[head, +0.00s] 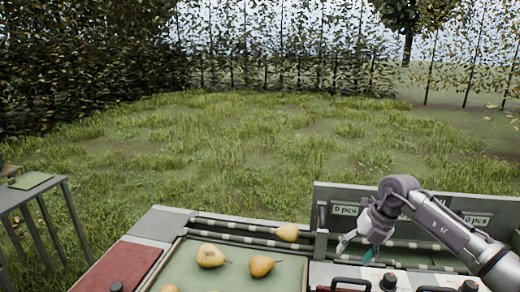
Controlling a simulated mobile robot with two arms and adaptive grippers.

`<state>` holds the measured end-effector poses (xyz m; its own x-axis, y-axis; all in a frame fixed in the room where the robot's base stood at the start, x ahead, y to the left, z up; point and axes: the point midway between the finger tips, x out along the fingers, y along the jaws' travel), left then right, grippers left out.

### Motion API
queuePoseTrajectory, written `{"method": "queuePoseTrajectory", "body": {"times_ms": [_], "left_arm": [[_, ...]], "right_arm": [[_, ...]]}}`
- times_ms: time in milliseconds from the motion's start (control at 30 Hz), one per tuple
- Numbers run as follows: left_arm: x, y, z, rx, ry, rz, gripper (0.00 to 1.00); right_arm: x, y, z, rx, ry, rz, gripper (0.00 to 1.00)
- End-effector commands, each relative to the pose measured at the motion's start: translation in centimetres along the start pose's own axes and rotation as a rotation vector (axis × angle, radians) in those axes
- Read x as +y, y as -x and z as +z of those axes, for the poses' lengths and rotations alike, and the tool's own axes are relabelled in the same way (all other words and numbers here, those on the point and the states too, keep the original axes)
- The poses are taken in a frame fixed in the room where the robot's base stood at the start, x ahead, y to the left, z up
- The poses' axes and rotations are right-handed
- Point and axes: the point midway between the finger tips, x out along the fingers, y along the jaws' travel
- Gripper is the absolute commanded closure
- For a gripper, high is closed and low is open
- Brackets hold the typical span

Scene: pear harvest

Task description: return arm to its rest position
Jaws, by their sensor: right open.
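My right arm comes in from the right edge, and its gripper (357,245) hangs open and empty over the right side of the sorting machine. It is just right of the pear (287,232) on the rollers and apart from it. Part of one more pear (169,288) shows at the bottom edge. My left gripper is out of view.
A panel (330,192) with "0 pcs" displays stands behind my right gripper. Black handles (350,282) and knobs are at the lower right. A red surface (118,268) lies left of the tray. A grey metal table (30,190) stands at far left. Open grass lies beyond.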

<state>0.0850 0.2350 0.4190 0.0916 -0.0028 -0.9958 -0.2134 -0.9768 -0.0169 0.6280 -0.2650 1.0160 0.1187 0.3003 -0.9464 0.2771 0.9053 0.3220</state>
Motion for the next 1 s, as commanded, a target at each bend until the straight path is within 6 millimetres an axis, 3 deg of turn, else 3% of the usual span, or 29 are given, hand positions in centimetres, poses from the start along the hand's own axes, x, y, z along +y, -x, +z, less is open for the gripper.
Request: {"method": "queuePoseTrajectory", "body": {"times_ms": [33, 100, 200, 300, 367, 433, 567, 667, 733, 833, 900, 1000], "left_arm": [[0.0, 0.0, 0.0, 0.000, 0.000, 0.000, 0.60], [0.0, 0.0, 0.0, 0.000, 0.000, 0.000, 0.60], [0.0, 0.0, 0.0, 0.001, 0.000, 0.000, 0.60], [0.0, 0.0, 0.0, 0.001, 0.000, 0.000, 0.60], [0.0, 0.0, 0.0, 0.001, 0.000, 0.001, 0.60], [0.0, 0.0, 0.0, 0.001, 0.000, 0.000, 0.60], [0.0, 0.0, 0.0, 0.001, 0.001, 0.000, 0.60], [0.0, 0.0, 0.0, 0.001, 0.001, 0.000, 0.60], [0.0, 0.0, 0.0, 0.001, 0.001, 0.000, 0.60], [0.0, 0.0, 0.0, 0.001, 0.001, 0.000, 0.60], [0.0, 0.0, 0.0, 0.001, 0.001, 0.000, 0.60], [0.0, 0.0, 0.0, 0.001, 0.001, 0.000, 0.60]], "right_arm": [[3.2, -2.4, -1.6, 0.016, 0.049, 0.116, 0.37], [7.7, -4.4, -3.6, 0.023, 0.094, 0.295, 0.37], [14.3, -5.9, -7.2, 0.029, 0.112, 0.591, 0.37], [20.6, -4.8, -10.8, 0.015, 0.034, 0.950, 0.37], [22.9, -3.2, -12.0, -0.008, -0.068, 1.151, 0.37], [23.9, -1.0, -12.4, -0.048, -0.238, 1.354, 0.37], [21.3, 1.5, -11.2, -0.154, -0.673, 1.604, 0.37], [16.0, 0.7, -10.3, -0.250, -1.079, 1.654, 0.37], [11.4, -1.2, -10.6, -0.316, -1.377, 1.606, 0.37], [5.0, -4.9, -12.8, -0.387, -1.753, 1.443, 0.37], [1.2, -7.4, -15.5, -0.415, -1.967, 1.291, 0.37], [-2.6, -10.1, -19.6, -0.432, -2.182, 1.077, 0.37]]}}
